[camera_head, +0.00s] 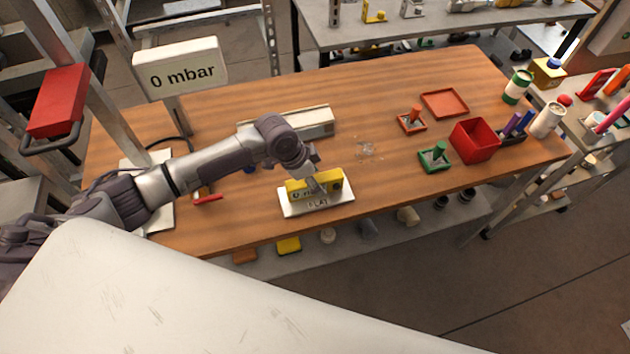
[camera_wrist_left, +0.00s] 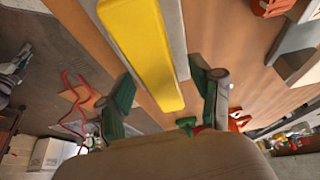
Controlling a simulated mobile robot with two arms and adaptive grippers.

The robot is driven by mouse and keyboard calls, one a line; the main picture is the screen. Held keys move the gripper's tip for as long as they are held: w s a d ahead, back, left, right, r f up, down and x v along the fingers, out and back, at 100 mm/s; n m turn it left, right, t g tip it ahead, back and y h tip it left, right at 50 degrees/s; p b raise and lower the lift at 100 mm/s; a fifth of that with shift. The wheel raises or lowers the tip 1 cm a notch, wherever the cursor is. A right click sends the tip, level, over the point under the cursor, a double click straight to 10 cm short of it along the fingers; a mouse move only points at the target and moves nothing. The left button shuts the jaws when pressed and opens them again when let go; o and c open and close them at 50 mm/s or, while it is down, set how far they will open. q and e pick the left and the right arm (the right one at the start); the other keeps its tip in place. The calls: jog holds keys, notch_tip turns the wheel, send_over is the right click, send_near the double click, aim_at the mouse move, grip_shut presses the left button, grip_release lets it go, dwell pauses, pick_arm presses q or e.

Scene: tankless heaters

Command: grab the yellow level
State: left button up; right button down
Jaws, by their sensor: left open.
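The yellow level (camera_head: 330,187) stands on a white plate (camera_head: 317,206) with dark lettering near the front edge of the wooden table. In the left wrist view the level (camera_wrist_left: 145,50) is a long yellow bar running down the upper middle, with the pale plate (camera_wrist_left: 178,38) beside it. My left gripper (camera_head: 316,178) is just over the level in the head view. In the left wrist view my left gripper (camera_wrist_left: 168,92) is open, its fingers apart on either side of the level's near end. Contact cannot be told. My right gripper is not in view.
A grey-white long block (camera_head: 300,123) lies behind my left gripper on the table (camera_head: 385,180). To the right are a green holder (camera_head: 435,158), an orange holder (camera_head: 411,120) and a red bin (camera_head: 474,141). A 0 mbar display (camera_head: 181,69) stands at the back left.

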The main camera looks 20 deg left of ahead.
pick_arm(q)
jog(key=shift+f, duration=0.4)
dwell(0.5)
grip_shut()
